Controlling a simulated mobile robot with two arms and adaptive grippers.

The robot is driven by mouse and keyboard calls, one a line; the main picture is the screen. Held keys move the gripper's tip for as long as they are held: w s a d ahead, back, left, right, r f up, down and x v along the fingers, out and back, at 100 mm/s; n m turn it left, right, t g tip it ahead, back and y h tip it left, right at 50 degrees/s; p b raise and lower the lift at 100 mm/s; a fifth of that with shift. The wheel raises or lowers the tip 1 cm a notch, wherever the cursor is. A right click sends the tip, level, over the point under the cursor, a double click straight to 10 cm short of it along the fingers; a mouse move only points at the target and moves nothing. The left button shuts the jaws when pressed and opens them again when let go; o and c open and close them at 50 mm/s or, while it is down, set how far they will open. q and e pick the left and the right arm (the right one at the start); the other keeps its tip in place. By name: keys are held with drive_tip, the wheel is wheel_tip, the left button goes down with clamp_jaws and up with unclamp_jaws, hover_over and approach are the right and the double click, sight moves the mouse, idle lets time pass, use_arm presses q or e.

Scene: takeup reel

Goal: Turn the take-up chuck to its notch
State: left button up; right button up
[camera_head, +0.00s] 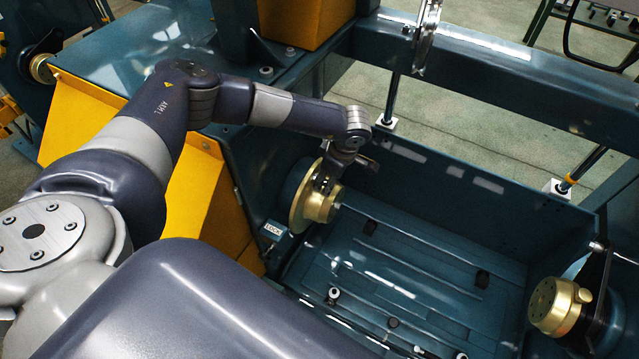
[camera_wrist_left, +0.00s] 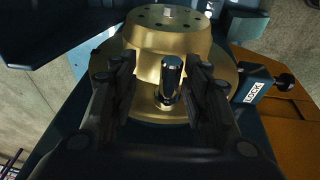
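The brass take-up chuck (camera_head: 320,207) sits on the left inner wall of the blue machine frame, with a wider brass flange behind its hub. In the left wrist view the chuck (camera_wrist_left: 172,36) fills the upper middle, with a ring of dark holes in its face. A short dark, shiny peg (camera_wrist_left: 172,78) stands out from its side. My left gripper (camera_head: 325,182) is at the chuck, and in the left wrist view its fingers (camera_wrist_left: 164,74) are apart, one on each side of the peg, with visible gaps. The notch cannot be made out. My right gripper is not in view.
A LOCK label (camera_head: 273,229) is beside the chuck; a black knob (camera_wrist_left: 285,82) is next to it in the left wrist view. A second brass chuck (camera_head: 560,305) is at the right. The blue bay floor (camera_head: 400,270) between them has small black blocks and pegs.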

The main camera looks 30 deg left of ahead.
use_arm(q)
drive_tip(key=shift+r, duration=0.15)
drive_tip(key=shift+w+r+p, duration=0.1)
drive_tip(key=shift+r+p, duration=0.3)
drive_tip(key=r+p, duration=0.1)
drive_tip(key=r, duration=0.1)
drive_tip(key=r+p, duration=0.4)
drive_tip(key=shift+s+r, duration=0.15)
drive_tip(key=shift+s, duration=0.15)
drive_tip(key=v, duration=1.2)
